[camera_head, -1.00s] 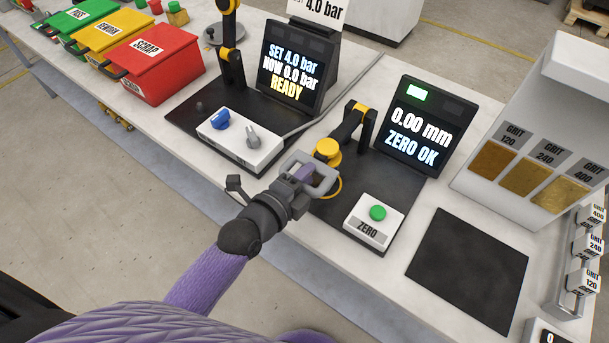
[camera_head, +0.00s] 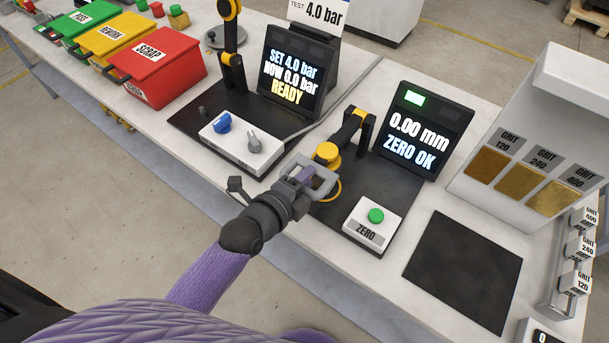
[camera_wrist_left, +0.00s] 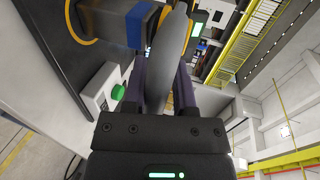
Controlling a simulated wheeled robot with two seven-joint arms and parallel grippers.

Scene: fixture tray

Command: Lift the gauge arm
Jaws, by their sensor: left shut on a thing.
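The gauge arm (camera_head: 347,132) is black with yellow parts and stands on a dark base in front of a screen reading "0.00 mm ZERO OK". Its round yellow end (camera_head: 326,153) points toward my left gripper. My left gripper (camera_head: 312,178) is just in front of that end, low over the base, its fingers shut on a grey looped piece (camera_head: 325,187). In the left wrist view the grey piece (camera_wrist_left: 176,75) stands between the fingers, with yellow edges close behind it. I cannot tell whether the grey piece touches the gauge arm. My right gripper is not in view.
A white box with a green ZERO button (camera_head: 376,216) stands just right of the gripper. A pressure station with knobs (camera_head: 240,140) is at the left. A dark mat (camera_head: 464,268) lies clear at the right, before the grit rack (camera_head: 520,170).

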